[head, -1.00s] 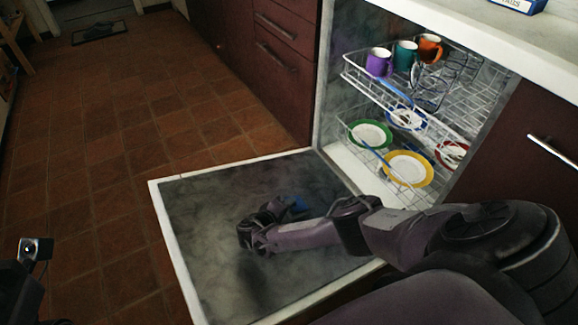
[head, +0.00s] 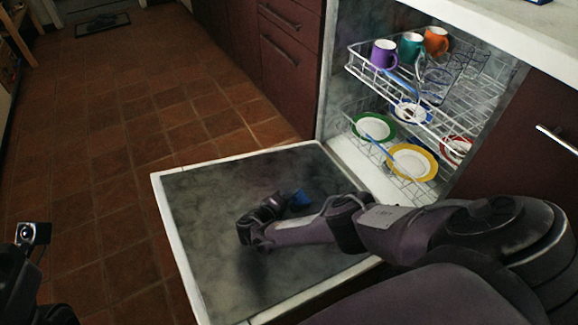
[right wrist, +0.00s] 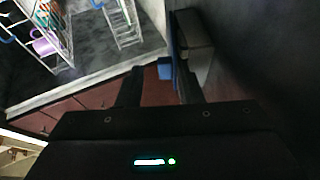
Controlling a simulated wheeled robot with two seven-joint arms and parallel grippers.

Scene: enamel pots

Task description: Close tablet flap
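The dishwasher door (head: 215,225) lies folded down with its dark inner face up. A small blue part (head: 299,199) shows on it beside my right gripper (head: 284,204). In the right wrist view a blue block (right wrist: 165,69) and a thin blue edge beside a grey raised piece (right wrist: 194,45) show just past the fingers. I cannot tell which of these is the tablet flap. My right gripper (right wrist: 160,88) has its two fingers apart, with nothing held between them. Of my left arm only a dark part shows at the lower left; its fingers cannot be made out.
The upper rack (head: 430,112) holds a purple mug (head: 383,55), a teal mug (head: 411,47) and an orange mug (head: 436,41). Below are several plates, among them a green-rimmed one (head: 374,127) and a yellow-rimmed one (head: 412,162). The tiled floor (head: 100,200) left of the door is clear.

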